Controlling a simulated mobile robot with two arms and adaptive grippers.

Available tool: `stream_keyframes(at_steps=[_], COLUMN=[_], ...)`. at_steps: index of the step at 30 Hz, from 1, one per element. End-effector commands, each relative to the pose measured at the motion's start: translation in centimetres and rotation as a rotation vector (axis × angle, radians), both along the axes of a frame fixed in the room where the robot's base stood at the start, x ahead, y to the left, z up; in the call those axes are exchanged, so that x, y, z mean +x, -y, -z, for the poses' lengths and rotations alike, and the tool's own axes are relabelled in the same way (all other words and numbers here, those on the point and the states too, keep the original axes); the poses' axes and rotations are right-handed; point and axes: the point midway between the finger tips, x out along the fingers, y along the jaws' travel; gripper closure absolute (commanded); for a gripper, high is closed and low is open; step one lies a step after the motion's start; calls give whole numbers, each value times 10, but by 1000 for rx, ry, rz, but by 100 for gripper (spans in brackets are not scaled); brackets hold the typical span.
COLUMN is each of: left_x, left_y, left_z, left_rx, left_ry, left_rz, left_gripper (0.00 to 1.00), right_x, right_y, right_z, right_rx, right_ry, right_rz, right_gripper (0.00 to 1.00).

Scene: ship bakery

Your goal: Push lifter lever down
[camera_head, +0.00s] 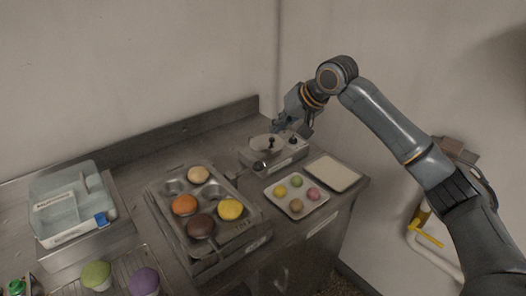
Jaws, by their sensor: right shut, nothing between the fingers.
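A metal appliance (290,158) stands against the wall in the back right of the counter, with a round pale top. A small black-knobbed lever (271,143) stands up from it, and a dark round knob (260,166) is at its front left. I cannot tell for certain which of these is the lifter lever. My right gripper (290,128) is just above and behind the appliance, pointing down, shut and empty. It partly covers the back of the appliance, and I cannot tell whether it touches it. My left gripper is out of view.
Left of the appliance is a muffin tray (216,245) with several buns. In front of it are a tray of macarons (294,211) and an empty pale tray (333,173). A clear container (66,242) and cupcakes (97,275) are at left. A wall rises behind.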

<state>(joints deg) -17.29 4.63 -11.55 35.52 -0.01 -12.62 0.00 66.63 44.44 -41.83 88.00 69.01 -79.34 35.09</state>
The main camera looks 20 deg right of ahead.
Motion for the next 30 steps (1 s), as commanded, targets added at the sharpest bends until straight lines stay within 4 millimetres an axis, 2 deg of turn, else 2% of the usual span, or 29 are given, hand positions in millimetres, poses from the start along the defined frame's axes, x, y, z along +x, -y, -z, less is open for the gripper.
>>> stream_keyframes(at_steps=[11, 18, 30], left_x=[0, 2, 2], left_y=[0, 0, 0], left_z=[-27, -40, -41], left_rx=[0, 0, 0], left_ry=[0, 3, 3], left_rz=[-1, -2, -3], left_gripper=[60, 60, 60], right_x=[44, 21, 16], right_y=[-27, -32, -35], right_z=[60, 82, 89], right_rx=[0, -3, -1], right_ry=[-4, -1, 0], right_rz=[-1, -2, 0], right_gripper=[100, 100, 100])
